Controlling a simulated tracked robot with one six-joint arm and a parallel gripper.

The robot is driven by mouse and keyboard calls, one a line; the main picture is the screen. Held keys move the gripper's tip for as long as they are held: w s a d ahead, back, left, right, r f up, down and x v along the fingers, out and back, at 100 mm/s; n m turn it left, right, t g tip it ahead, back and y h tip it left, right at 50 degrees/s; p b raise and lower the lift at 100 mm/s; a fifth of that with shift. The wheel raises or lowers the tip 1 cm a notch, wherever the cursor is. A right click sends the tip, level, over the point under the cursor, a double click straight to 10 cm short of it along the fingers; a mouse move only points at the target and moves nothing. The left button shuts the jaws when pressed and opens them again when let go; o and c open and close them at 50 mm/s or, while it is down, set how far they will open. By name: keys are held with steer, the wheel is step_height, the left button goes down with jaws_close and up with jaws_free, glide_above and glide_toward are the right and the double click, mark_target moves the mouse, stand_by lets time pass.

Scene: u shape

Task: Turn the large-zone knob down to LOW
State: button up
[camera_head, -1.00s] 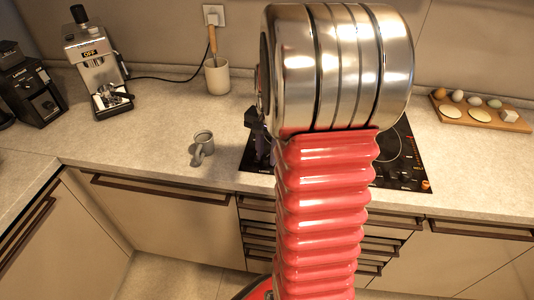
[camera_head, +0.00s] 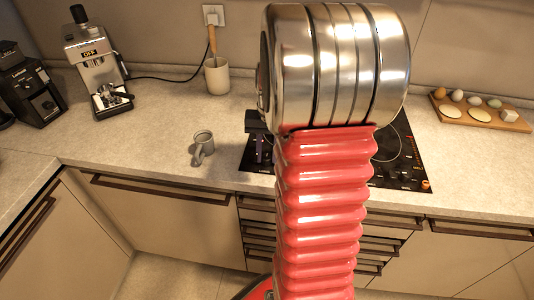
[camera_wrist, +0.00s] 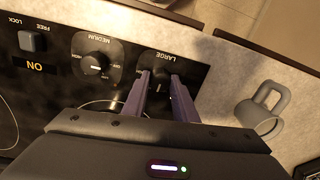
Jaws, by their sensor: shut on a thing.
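The stove's control strip shows upside down in the wrist view, with the label LARGE above a dark knob (camera_wrist: 161,88). My gripper (camera_wrist: 160,77) has its two purple-grey fingers on either side of this knob and is shut on it. A small light mark shows on the knob between the fingers. The fingers hide most of its dial, so I cannot read its setting. In the head view my gripper (camera_head: 259,150) is at the left front of the black cooktop (camera_head: 407,172), partly behind my arm. The large-zone knob is hidden there.
The MEDIUM knob (camera_wrist: 96,62) and a LOCK/FREE switch (camera_wrist: 32,41) beside a lit ON display sit left of my gripper in the wrist view. A grey mug (camera_head: 203,146) stands left of the cooktop. A wooden board (camera_head: 482,113) with eggs lies at the right.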

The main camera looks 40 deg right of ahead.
steer(key=n, duration=0.6)
steer(key=shift+w+r+n, duration=0.1)
steer(key=shift+w+n, duration=0.05)
steer(key=shift+n, duration=0.15)
stand_by(0.3)
steer(key=o, duration=1)
steer(key=shift+o, duration=0.2)
steer(key=shift+d, duration=0.1)
step_height(320, 180, up, 14)
steer(key=shift+d+f, duration=0.2)
steer(key=shift+d, duration=0.1)
